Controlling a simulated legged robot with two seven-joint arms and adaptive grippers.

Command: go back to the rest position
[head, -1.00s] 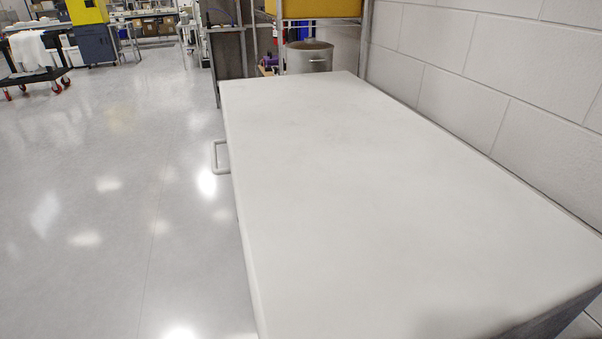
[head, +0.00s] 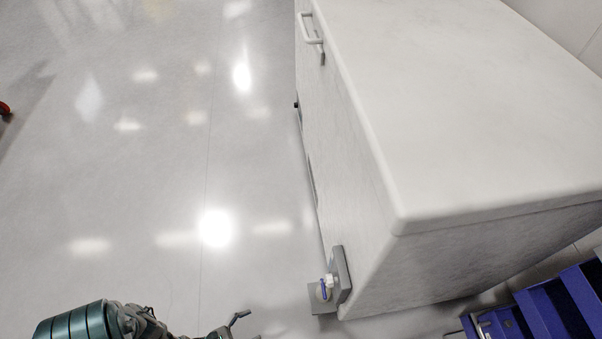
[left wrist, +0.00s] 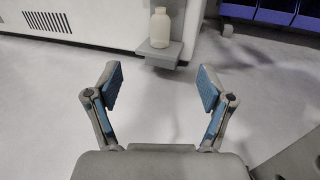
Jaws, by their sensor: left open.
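My left gripper (head: 240,325) comes in at the bottom of the head view, over the floor to the left of the white chest. In the left wrist view its two blue-padded fingers (left wrist: 160,88) are spread apart with nothing between them. Only bare floor shows between the fingertips. My right gripper is in neither view.
A large white chest (head: 470,90) with a side handle (head: 312,38) stands at right. A grey bracket (head: 341,272) at its near corner carries a small bottle (left wrist: 159,28). Blue bins (head: 560,305) sit at lower right.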

